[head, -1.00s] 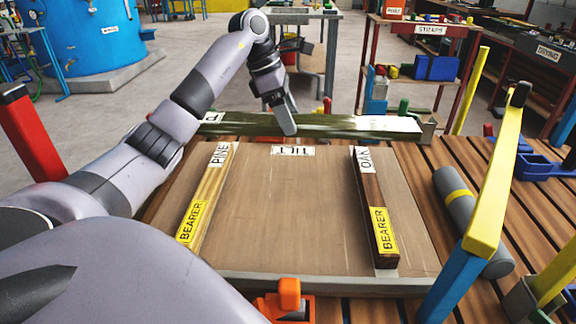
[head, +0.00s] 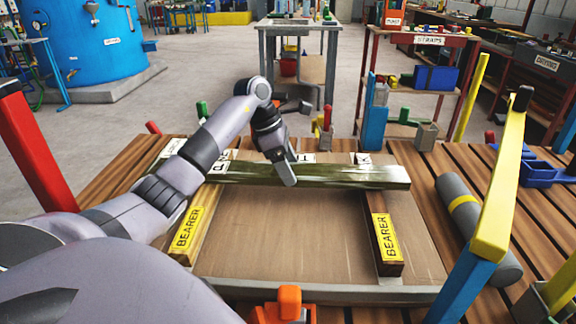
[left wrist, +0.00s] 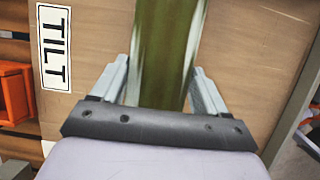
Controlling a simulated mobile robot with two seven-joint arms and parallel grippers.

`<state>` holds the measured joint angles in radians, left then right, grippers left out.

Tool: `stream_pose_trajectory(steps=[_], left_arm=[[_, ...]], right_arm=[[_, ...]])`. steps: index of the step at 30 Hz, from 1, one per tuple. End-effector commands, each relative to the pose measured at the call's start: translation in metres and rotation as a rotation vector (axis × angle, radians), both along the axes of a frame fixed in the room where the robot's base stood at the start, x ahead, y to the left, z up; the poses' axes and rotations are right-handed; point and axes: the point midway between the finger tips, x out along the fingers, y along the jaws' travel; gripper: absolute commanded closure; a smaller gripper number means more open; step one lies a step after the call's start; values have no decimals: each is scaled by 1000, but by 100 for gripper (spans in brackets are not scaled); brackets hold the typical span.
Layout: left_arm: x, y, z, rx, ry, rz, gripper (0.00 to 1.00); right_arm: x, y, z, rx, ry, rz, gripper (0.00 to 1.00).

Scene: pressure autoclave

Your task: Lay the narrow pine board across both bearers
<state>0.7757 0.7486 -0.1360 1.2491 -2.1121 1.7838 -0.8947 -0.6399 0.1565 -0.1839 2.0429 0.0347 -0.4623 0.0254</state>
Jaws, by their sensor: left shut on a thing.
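The narrow board (head: 345,176), greenish with a pale, glossy top, spans crosswise over the far part of the tray in the head view. My left gripper (head: 289,182) is shut on the board near its middle; in the left wrist view the board (left wrist: 165,40) runs between the two fingers (left wrist: 162,88). The left bearer (head: 187,232) and right bearer (head: 385,238) lie lengthwise, each with a yellow BEARER label. The board passes over both and hides parts of their far sections. I cannot tell whether it touches them. My right gripper is not in view.
The flat tilt table (head: 285,235) bears both bearers. A red post (head: 40,145) stands at the left. An orange block (head: 289,302) sits at the near edge.

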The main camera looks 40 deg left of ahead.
Motion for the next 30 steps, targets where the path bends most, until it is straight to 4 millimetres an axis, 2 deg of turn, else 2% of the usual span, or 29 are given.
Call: stream_pose_trajectory(steps=[5,6,8,9,16,19,30], left_arm=[[0,1,-1,1,-2,0,78],[0,0,-3,2,1,0,23],[0,0,-3,2,1,0,3],[0,0,-3,2,1,0,0],[0,0,-2,1,1,0,0],[-1,1,5,1,-1,1,0],[-15,19,60,2,-1,0,0]], right_arm=[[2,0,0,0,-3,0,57],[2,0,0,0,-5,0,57],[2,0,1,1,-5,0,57],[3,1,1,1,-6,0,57],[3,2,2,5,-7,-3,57],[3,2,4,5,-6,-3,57],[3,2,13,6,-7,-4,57]])
